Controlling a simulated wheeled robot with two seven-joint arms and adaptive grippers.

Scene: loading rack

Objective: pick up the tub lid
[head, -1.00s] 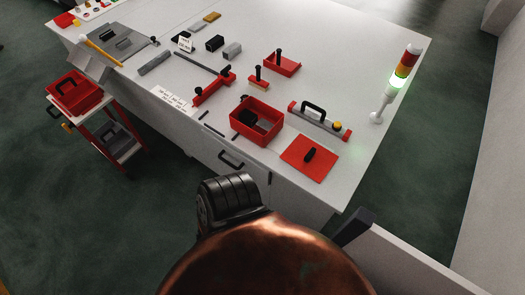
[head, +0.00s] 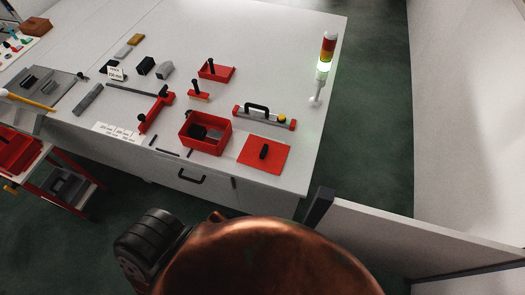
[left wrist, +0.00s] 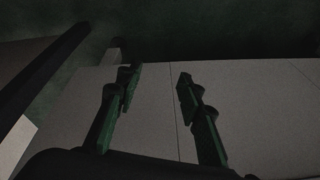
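The tub lid (head: 275,160) is a flat red square plate with a black handle, lying on the white table near its front right corner. The open red tub (head: 184,142) stands just left of it with dark and grey items inside. My left gripper (left wrist: 157,85) shows in the left wrist view with its two fingers apart and nothing between them, over pale panels. It is not near the lid in that view. My left gripper's fingers cannot be made out in the head view, and my right gripper does not show in any view.
A grey bar with a black handle (head: 262,114) lies behind the lid, and a signal tower (head: 324,68) stands at the table's right edge. A pale partition (head: 400,240) with a dark post is at the lower right. A red cart (head: 75,207) stands at the left.

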